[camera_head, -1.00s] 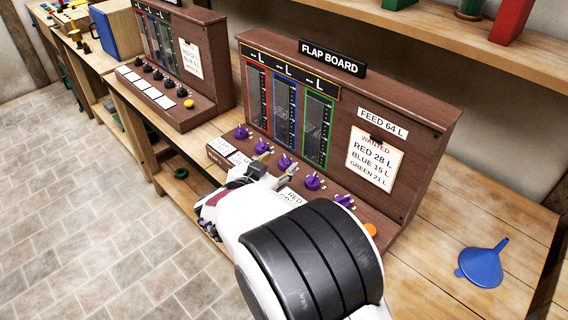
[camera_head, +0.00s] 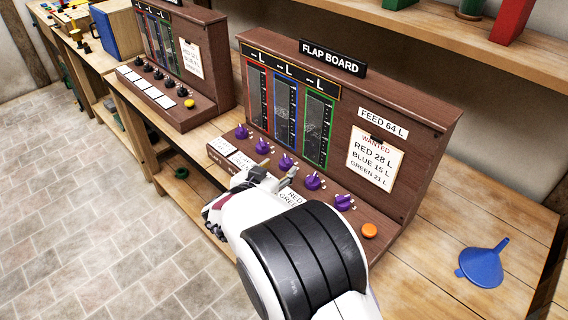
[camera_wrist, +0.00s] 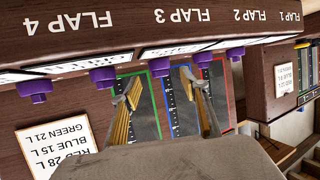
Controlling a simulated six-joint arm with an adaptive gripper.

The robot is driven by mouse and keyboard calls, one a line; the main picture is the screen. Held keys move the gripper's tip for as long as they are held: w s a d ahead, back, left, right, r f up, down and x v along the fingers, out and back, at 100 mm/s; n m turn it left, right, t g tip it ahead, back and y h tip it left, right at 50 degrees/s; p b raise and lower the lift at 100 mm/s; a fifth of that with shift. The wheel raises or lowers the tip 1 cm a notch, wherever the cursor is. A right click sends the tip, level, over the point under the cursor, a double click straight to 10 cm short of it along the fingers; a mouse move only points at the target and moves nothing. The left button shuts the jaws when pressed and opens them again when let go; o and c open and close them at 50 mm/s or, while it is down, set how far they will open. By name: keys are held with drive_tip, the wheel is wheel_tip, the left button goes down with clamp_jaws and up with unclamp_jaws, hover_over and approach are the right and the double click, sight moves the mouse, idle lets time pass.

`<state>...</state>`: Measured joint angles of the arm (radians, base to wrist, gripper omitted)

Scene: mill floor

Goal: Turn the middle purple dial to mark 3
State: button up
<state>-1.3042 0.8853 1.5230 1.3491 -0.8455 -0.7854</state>
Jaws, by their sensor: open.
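The flap board (camera_head: 415,175) carries a slanted row of several purple dials. The middle purple dial (camera_head: 286,161) sits below the gauges; its pointer and marks are too small to read. In the upside-down wrist view, the purple dial near the FLAP 3 label (camera_wrist: 181,57) appears to be this one. My gripper (camera_head: 275,174) is open and empty, its fingers just in front of the middle dial in the head view. In the wrist view my gripper (camera_wrist: 160,85) has its two fingers apart, with the middle dial beyond the tips. I see no clear contact.
Neighbouring purple dials (camera_head: 313,181) and (camera_head: 263,146) stand close on either side. An orange button (camera_head: 369,231) is at the row's right end. White label cards (camera_head: 240,160) lie along the front. A blue funnel (camera_head: 483,265) lies on the bench at right.

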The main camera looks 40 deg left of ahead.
sight(285, 163)
drive_tip(key=shift+x, duration=2.55)
drive_tip(key=c, duration=1.1)
